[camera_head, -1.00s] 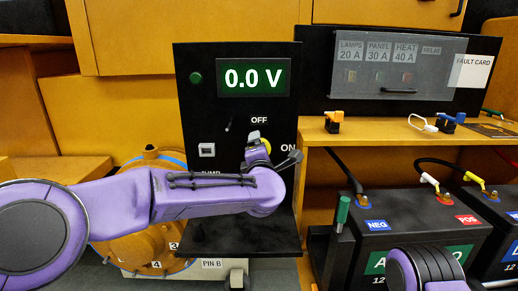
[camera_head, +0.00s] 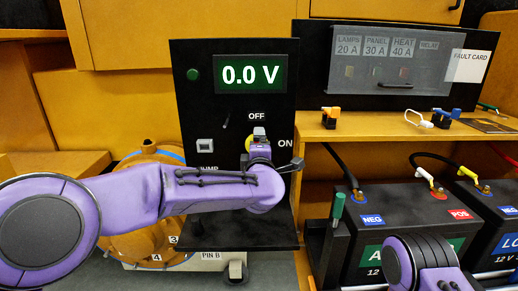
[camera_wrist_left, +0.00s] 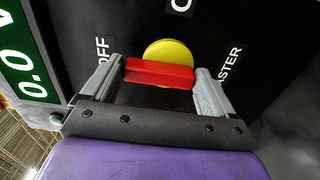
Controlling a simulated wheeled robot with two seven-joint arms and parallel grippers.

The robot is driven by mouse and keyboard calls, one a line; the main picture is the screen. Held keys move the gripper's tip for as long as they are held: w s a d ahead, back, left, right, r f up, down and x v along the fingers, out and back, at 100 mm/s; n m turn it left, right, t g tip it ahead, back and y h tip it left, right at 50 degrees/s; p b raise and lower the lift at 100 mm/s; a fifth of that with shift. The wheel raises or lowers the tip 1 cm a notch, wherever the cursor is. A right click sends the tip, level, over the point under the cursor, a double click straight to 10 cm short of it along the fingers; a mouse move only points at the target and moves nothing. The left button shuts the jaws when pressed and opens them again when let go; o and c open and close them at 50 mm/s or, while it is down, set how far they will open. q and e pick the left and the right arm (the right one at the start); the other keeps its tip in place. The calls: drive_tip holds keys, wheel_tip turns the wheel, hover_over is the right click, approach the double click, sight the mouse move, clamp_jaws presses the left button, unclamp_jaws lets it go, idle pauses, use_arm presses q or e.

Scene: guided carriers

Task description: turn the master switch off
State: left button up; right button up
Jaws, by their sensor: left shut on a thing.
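The master switch is a yellow disc with a red bar handle (camera_wrist_left: 158,73) on a black panel. In the left wrist view the bar lies along the line between the OFF and MASTER labels, with the ON label to one side. My left gripper (camera_head: 259,146) is shut on the red handle, one grey finger at each end of it. In the head view the gripper and wrist cover most of the switch; some yellow disc (camera_head: 248,143) shows beside the fingers. The display (camera_head: 251,75) above reads 0.0 V. My right gripper is out of view.
A wooden shelf (camera_head: 400,131) at right carries an orange-and-black connector (camera_head: 330,118) and other small parts. Black batteries with cables stand below it. An orange round housing (camera_head: 146,238) is behind my left arm. A clear-fronted fuse box (camera_head: 400,60) is at upper right.

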use_arm(q)
drive_tip(key=o, duration=0.8)
drive_tip(key=s+b, duration=0.4)
drive_tip(key=s, duration=0.6)
drive_tip(key=shift+s+b, duration=0.25)
drive_tip(key=shift+b, duration=0.1)
